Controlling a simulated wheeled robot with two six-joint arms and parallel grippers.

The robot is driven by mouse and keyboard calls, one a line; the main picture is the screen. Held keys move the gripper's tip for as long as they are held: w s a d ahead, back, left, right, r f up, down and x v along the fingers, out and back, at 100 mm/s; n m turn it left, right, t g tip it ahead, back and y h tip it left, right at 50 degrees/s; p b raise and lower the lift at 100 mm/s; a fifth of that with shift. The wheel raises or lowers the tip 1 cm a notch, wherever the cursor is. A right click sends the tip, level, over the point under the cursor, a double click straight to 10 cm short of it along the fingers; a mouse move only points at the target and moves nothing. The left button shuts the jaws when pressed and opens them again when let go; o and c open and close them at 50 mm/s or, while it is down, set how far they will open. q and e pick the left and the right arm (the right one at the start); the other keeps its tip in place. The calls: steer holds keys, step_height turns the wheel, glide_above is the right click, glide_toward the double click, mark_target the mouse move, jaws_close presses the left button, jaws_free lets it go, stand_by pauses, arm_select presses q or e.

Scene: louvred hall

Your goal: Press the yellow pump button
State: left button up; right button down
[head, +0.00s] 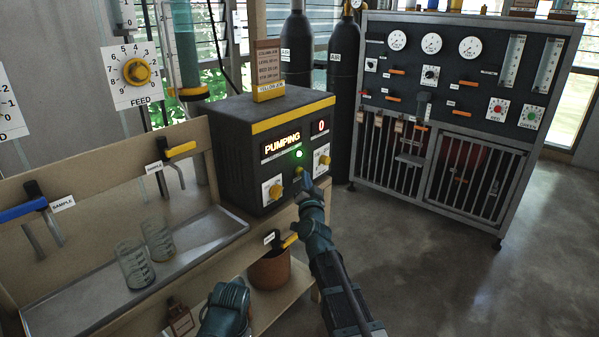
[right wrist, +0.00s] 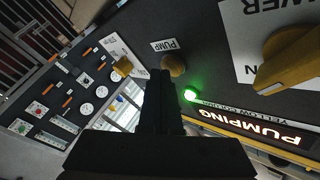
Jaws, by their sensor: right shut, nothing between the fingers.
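In the head view the button (head: 298,171) is partly hidden by my right gripper (head: 305,183). My right gripper is shut and empty, its tips right at the button; in the right wrist view its fingers (right wrist: 162,78) overlap the button's edge. I cannot tell if they press it. The display (head: 282,143) reads PUMPING and a green lamp (head: 299,154) is lit. My left gripper (head: 228,300) is low at the bottom, its fingers not clear.
Yellow knobs flank the button on the box front, one left (head: 275,191) and one right (head: 324,160). Two glass beakers (head: 135,264) stand in the metal tray (head: 80,302). A gauge panel (head: 460,80) stands behind at right, with open floor before it.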

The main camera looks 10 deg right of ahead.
steer(key=s+d, duration=0.3)
steer(key=s, duration=0.1)
steer(key=shift+s+d, duration=0.4)
stand_by(0.4)
steer(key=s+a+f+n+g+y, duration=0.2)
steer(key=s+a+f+n+g, duration=0.15)
steer(key=s+f+g, duration=0.45)
steer(key=s+a+f+n+g+y, duration=0.1)
steer(key=s+a+f+n+g, duration=0.3)
steer(key=f, duration=0.8)
steer(key=s+f+n+g, duration=0.1)
steer(key=s+f+g, duration=0.2)
steer(key=s, duration=0.5)
steer(key=s+f+n+g, duration=0.15)
steer(key=s+g, duration=0.25)
steer(key=s, duration=0.4)
steer(key=s+a+n+h, duration=0.25)
steer(key=s+a, duration=0.25)
steer(key=a, duration=0.5)
step_height(320, 180, up, 33)
steer(key=p, duration=3.3)
steer(key=shift+a+r+g+y+p, duration=0.15)
steer(key=shift+g+y+p, duration=0.15)
steer(key=shift+y+p, duration=0.1)
